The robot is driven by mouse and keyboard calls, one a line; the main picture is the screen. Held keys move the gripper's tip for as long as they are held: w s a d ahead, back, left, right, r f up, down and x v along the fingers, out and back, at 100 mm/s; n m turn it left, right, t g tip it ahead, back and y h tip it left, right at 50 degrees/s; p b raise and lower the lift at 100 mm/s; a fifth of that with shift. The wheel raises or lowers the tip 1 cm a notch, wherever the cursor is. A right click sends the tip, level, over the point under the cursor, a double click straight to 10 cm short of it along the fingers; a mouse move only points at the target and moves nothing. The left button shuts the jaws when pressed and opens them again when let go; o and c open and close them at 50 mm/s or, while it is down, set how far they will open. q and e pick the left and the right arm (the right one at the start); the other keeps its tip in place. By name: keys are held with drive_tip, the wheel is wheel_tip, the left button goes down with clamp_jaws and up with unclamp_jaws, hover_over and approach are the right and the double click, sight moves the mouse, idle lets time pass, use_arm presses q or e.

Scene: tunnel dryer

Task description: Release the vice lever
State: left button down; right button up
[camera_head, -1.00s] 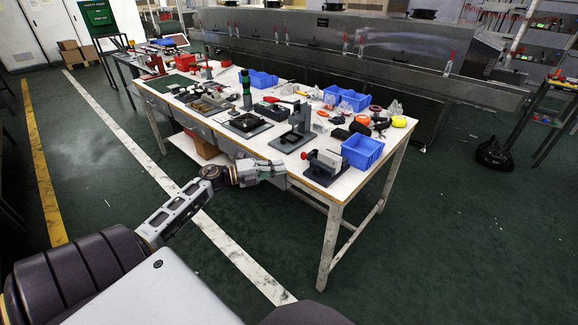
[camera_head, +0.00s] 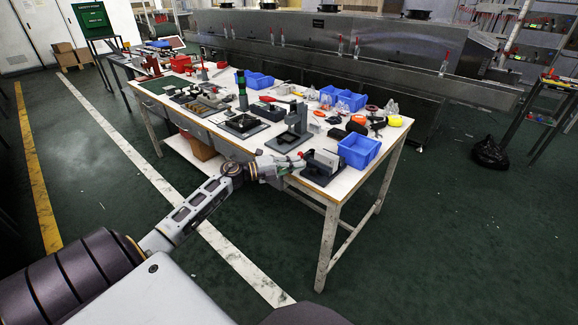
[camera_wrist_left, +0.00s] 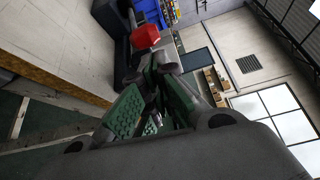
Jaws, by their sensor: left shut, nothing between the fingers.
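The small grey vice (camera_head: 322,172) with a pale block stands at the near right corner of the workbench. Its lever with a red knob (camera_head: 301,155) is on the vice's left side. My left gripper (camera_head: 291,164) reaches in from the left, close beside the knob. In the left wrist view the red knob (camera_wrist_left: 146,36) sits just beyond the shut fingers (camera_wrist_left: 160,70), with the dark vice body (camera_wrist_left: 122,45) behind it. Nothing shows between the fingers. I cannot tell whether they touch the lever. My right gripper is not in view.
The white workbench (camera_head: 340,189) carries a dark press (camera_head: 293,133) left of the vice and a blue bin (camera_head: 359,150) right of it. Other tools and bins fill the bench behind. The floor in front is clear.

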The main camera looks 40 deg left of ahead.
use_arm(q)
drive_tip(key=shift+x, duration=0.95)
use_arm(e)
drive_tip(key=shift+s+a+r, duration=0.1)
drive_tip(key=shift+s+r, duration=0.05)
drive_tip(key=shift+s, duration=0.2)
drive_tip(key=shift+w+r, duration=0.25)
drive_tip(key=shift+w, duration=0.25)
use_arm(q)
drive_tip(key=shift+a+b, duration=0.15)
drive_tip(key=shift+b, duration=0.15)
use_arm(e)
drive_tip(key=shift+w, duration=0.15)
